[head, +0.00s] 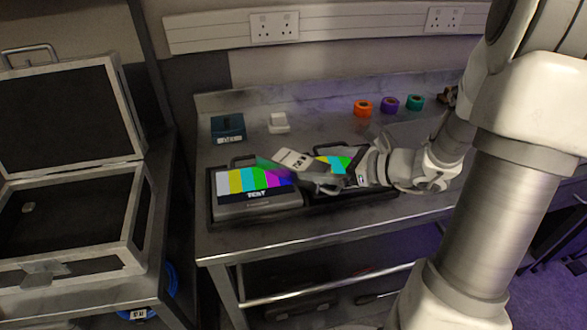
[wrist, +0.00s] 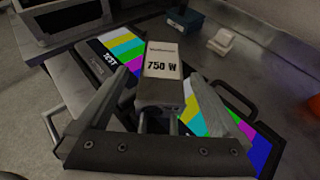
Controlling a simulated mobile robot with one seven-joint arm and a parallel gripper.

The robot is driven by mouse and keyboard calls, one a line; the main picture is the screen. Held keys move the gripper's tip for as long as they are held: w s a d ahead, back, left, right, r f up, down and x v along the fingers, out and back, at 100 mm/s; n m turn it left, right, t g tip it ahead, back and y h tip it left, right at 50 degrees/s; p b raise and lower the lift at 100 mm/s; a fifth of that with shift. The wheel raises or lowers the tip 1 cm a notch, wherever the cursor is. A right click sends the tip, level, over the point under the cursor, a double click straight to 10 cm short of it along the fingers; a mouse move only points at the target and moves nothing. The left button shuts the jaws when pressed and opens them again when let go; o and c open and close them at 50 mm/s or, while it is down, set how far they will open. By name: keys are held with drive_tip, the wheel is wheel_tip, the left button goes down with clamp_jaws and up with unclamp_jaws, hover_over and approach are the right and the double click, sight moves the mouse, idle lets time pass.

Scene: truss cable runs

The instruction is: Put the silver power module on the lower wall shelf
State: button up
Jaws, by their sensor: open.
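The silver power module has a pale top label reading 750 W (wrist: 163,66). It also shows in the head view (head: 293,157), above the inner ends of two colour-bar monitors on the steel bench. My gripper (head: 312,177) is at its near end. In the wrist view, my gripper (wrist: 157,82) is open, with one finger on each side of the module and gaps visible between. I cannot tell whether the module rests on something below, as my gripper hides its underside. I cannot make out a wall shelf in either view.
The left monitor (head: 250,183) and right monitor (head: 336,163) lie on the bench (head: 230,240). A blue box (head: 228,128), a white block (head: 279,123) and an orange tape roll (head: 363,107) stand behind. An open case (head: 75,238) is at left. Wall trunking (head: 335,25) carries sockets.

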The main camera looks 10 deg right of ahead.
sight(295, 160)
drive_tip(key=b+x, duration=0.1)
drive_tip(key=x, duration=0.6)
drive_tip(key=shift+w+a+f, duration=0.1)
drive_tip(key=shift+w+a, duration=0.05)
drive_tip(key=shift+w, duration=0.25)
clamp_jaws()
